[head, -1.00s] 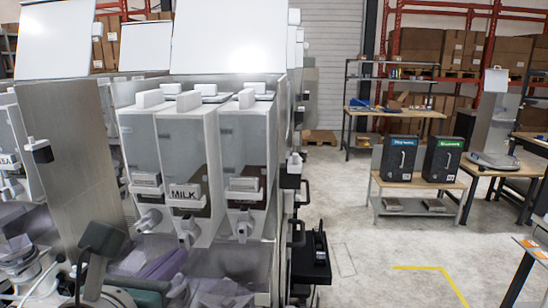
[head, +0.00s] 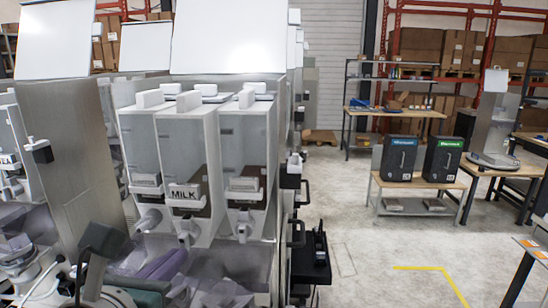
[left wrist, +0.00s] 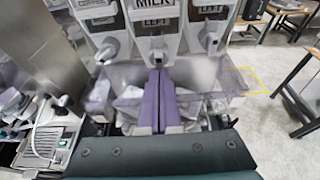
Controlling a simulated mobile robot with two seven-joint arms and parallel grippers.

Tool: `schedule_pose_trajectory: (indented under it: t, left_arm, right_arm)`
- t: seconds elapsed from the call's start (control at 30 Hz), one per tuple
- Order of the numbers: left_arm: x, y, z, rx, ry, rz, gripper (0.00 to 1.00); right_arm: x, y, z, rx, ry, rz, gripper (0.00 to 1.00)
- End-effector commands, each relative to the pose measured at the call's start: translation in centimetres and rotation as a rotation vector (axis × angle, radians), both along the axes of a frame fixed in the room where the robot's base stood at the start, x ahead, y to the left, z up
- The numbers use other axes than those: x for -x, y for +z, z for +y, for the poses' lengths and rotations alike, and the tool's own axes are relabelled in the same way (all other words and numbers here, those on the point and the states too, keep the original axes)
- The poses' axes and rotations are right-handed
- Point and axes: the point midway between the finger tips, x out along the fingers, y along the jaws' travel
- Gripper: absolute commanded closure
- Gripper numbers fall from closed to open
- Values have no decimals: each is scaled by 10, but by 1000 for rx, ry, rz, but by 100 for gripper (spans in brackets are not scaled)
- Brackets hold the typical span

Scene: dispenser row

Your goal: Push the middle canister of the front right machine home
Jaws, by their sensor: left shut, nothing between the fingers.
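The middle canister (head: 182,150), labelled MILK, stands between the left canister (head: 139,150) and the right canister (head: 243,150) of the front machine. Its front stands forward of its two neighbours. The middle canister's label and spout (left wrist: 153,48) show at the top of the left wrist view. My left gripper (head: 172,262), with purple fingers, is below the canister spouts. In the left wrist view the left gripper (left wrist: 160,76) has its fingers together with nothing between them, in front of the clear tray. It looks apart from the canister. My right gripper is not in view.
A clear tray-like part (left wrist: 218,80) lies below the spouts, around my fingers. A metal side panel (head: 75,150) stands to the left of the canisters. Open floor (head: 365,240) lies to the right, with a low table (head: 418,184) holding two dark boxes further back.

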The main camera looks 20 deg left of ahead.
Motion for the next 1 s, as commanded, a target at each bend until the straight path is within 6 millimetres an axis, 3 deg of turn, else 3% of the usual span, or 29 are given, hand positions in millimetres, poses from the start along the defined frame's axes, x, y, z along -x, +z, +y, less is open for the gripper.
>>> schedule_pose_trajectory:
  t: [0.37,1.0]
  left_arm:
    - [-2,0,0,0,0,-1,100]
    - [-27,0,6,0,-1,-1,100]
  right_arm:
    - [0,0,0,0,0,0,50]
    - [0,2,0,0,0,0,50]
